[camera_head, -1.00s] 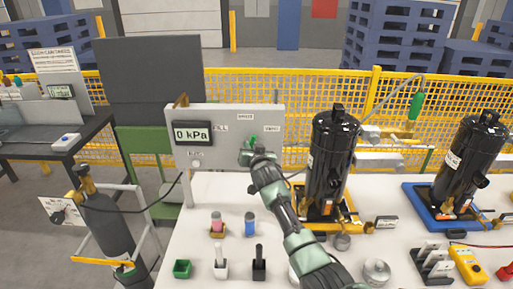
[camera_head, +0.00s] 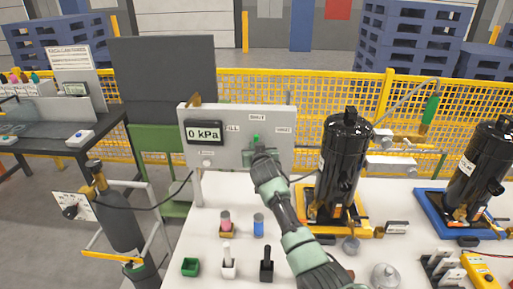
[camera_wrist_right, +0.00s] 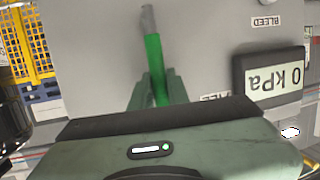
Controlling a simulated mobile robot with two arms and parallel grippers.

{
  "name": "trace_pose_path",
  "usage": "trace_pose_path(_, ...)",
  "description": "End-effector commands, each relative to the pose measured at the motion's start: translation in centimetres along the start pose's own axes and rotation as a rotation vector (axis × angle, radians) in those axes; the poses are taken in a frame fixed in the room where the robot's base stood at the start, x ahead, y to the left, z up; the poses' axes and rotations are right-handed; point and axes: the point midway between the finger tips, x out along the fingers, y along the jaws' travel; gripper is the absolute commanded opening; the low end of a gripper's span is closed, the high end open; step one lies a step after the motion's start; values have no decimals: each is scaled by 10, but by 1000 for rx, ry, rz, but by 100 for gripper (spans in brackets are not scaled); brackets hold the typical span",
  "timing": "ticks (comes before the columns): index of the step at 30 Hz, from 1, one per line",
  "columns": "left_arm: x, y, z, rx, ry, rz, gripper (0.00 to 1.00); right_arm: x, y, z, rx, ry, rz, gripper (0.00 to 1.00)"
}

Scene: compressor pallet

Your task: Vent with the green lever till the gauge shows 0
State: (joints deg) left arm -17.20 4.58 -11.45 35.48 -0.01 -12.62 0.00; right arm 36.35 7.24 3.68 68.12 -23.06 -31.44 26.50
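The green lever (camera_head: 256,141) is on the grey panel (camera_head: 225,115). It stands about upright, under the SHUT label and between FILL and VENT. My right gripper (camera_head: 260,155) is at the lever, its arm reaching up from below. The right wrist view is upside down and shows the green lever (camera_wrist_right: 154,68) with a finger close on each side (camera_wrist_right: 157,90); the fingers look closed on it. The gauge (camera_head: 204,132) reads 0 kPa, and the gauge in the wrist view (camera_wrist_right: 275,77) reads the same. My left gripper is out of view.
A black compressor (camera_head: 343,165) stands right of the panel, close to my right arm. A second one (camera_head: 484,165) is further right. Small cups and holders stand on the white table (camera_head: 205,235). A grey cylinder (camera_head: 118,215) is at the left.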

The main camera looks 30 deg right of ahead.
Motion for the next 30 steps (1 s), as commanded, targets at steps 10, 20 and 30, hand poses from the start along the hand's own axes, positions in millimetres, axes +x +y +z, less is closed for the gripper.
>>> trace_pose_path(10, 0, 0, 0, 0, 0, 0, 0, 0, 0, 0, 1, -1, -1, 38)
trace_pose_path(20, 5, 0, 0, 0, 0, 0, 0, -26, -1, 2, 2, 1, -2, 38)
trace_pose_path(30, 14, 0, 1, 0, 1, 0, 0, -71, -1, 2, 1, 0, -2, 38)
